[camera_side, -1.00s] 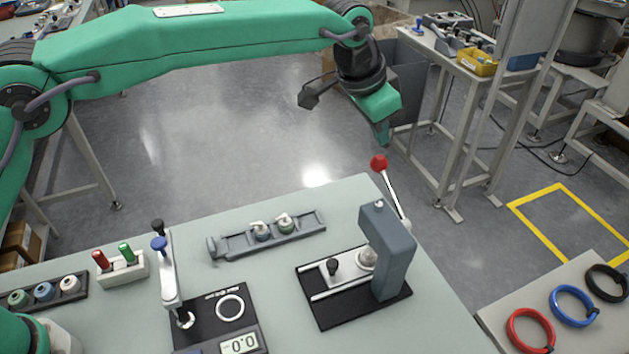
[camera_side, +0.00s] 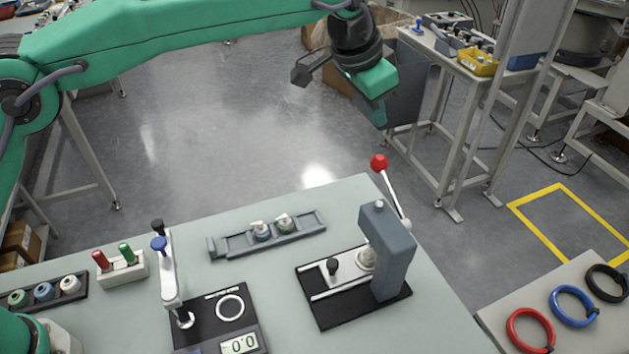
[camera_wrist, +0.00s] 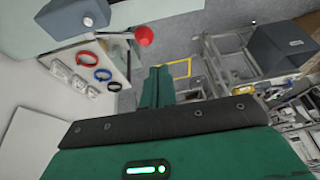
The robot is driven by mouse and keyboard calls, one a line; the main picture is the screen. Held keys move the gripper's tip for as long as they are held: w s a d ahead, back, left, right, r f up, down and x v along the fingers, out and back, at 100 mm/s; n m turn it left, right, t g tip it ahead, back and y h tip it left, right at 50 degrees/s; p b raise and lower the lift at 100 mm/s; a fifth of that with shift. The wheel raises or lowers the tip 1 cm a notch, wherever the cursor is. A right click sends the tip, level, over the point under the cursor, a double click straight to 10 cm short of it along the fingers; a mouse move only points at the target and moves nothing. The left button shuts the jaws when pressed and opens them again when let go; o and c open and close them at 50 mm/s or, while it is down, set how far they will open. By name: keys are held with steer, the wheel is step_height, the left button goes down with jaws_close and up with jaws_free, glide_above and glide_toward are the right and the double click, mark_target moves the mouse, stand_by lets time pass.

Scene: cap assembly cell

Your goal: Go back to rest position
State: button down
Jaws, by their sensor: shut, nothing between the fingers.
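My gripper (camera_side: 378,112) hangs in the air beyond the far edge of the work table, high above the floor at the upper middle of the side view. Its green fingers are together and hold nothing. In the wrist view the shut green fingers (camera_wrist: 157,87) point away over the floor. The grey press (camera_side: 388,250) with its red-knobbed lever (camera_side: 380,163) stands on the table below and well apart from my gripper. The grey rail (camera_side: 268,236) holds two small capped parts and lies left of the press.
A black scale (camera_side: 215,318) reads 0.0 at the table's front. A rack (camera_side: 120,268) with red and green handles and a tray of caps (camera_side: 45,290) stand left. Red, blue and black rings (camera_side: 572,305) lie on a side table. Open air surrounds my gripper.

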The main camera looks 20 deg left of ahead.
steer(key=s+a+r+n+t+y, duration=0.15)
steer(key=s+a+r, duration=0.3)
steer(key=a, duration=0.75)
steer(key=s+a+r+n, duration=0.3)
steer(key=s+a, duration=0.2)
steer(key=a, duration=0.8)
steer(key=s+a+f+n, duration=0.1)
steer(key=s+a+f, duration=0.2)
steer(key=s, duration=0.4)
steer(key=s+a+f+n+y, duration=0.1)
steer(key=s+a+f+n, duration=0.1)
steer(key=s+a, duration=0.4)
steer(key=s+a+f+n, duration=0.1)
steer(key=s+a+f, duration=0.3)
steer(key=s, duration=0.3)
steer(key=shift+s+a+f, duration=0.3)
steer(key=shift+a+f, duration=0.05)
steer(key=shift+a, duration=0.25)
